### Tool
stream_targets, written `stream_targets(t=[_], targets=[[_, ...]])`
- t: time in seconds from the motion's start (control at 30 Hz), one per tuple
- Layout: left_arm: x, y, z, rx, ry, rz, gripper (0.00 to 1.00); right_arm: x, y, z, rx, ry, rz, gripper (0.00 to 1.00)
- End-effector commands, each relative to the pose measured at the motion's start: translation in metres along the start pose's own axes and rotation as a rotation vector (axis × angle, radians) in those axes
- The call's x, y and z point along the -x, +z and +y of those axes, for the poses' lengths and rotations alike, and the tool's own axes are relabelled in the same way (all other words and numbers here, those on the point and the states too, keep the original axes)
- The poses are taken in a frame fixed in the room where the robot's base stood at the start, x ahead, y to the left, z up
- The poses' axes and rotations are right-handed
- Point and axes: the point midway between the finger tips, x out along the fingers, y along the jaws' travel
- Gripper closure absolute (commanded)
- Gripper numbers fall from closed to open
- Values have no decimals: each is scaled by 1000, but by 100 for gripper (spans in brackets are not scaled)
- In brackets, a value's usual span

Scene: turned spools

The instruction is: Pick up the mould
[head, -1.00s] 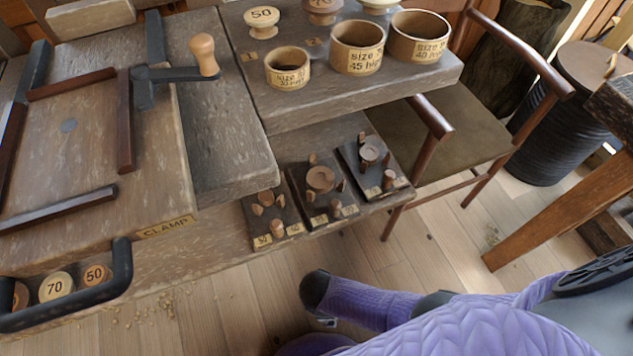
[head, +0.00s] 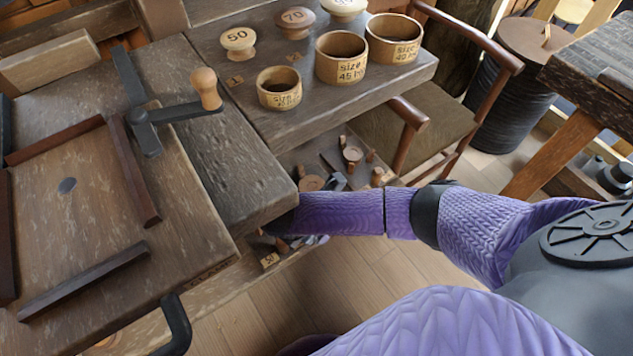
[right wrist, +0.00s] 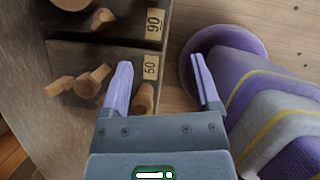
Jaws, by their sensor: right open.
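No single thing is plainly marked as the mould. Three open wooden rings with size labels stand on the upper shelf: a small ring (head: 279,89), a middle ring (head: 341,58) and a large ring (head: 393,40). My right gripper (right wrist: 160,64) is open and empty. It is over the lower shelf's edge, beside a dark board (right wrist: 65,97) labelled 50, which holds a wooden disc (right wrist: 92,82) and small wooden pieces. A wooden peg (right wrist: 143,99) shows between the fingers, close to the left one. In the head view my right forearm hides part of this shelf. My left gripper is out of view.
Knobs marked 50 (head: 238,42) and 70 (head: 295,23) stand behind the rings. A clamp crank with a wooden handle (head: 205,89) rises from the bench (head: 205,150), whose edge is close to my right forearm. A chair (head: 440,110) stands right of the shelves.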

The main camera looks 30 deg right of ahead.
Motion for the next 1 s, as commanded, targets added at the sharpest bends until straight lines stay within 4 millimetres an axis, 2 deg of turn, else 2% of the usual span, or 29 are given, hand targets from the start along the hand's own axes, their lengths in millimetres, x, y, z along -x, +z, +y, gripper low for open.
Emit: stream_targets(t=[0.23,0.37,0.4,0.5,0.77,1.0], targets=[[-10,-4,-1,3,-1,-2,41,-15,32,0,-2,0,-2,21],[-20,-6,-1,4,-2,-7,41,-29,61,0,-5,-1,-3,21],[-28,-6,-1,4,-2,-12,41,-40,58,-1,0,-4,0,21],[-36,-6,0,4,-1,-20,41,-54,57,0,0,-3,0,21],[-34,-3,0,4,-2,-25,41,-54,59,0,-1,1,0,21],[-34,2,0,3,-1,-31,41,-54,59,0,-1,1,0,71]])
